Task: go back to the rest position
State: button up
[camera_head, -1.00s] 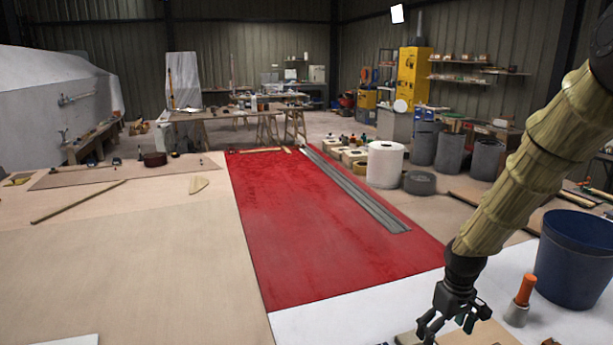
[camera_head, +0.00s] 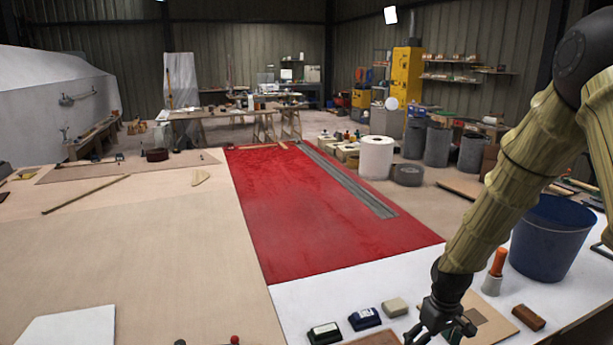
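My gripper (camera_head: 436,335) is at the bottom edge of the head view, pointing down over the white tabletop (camera_head: 290,305). Its dark fingers look spread apart, with nothing seen between them. The fingertips are partly cut off by the frame edge. My arm comes down to it from the upper right. A tan square board (camera_head: 492,325) lies right beside and behind the gripper.
Two dark boxes (camera_head: 364,318) and a beige block (camera_head: 395,307) lie left of the gripper. A brown block (camera_head: 528,317), an orange-handled tool (camera_head: 497,263) and a blue bucket (camera_head: 548,245) stand right. The red sheet (camera_head: 310,215) beyond is mostly clear.

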jog(key=s+a+f+m+b, duration=0.1)
jog(key=s+a+f+b, duration=0.25)
jog(key=s+f, duration=1)
jog(key=s+a+f+m+b, duration=0.2)
jog(key=s+a+f+b, duration=0.15)
jog(key=s+f, duration=0.95)
jog(key=s+a+f+m+b, duration=0.1)
jog(key=s+f+b, duration=0.1)
jog(key=s+f, duration=0.5)
jog(key=shift+s+f, duration=0.4)
jog(key=shift+f, duration=0.15)
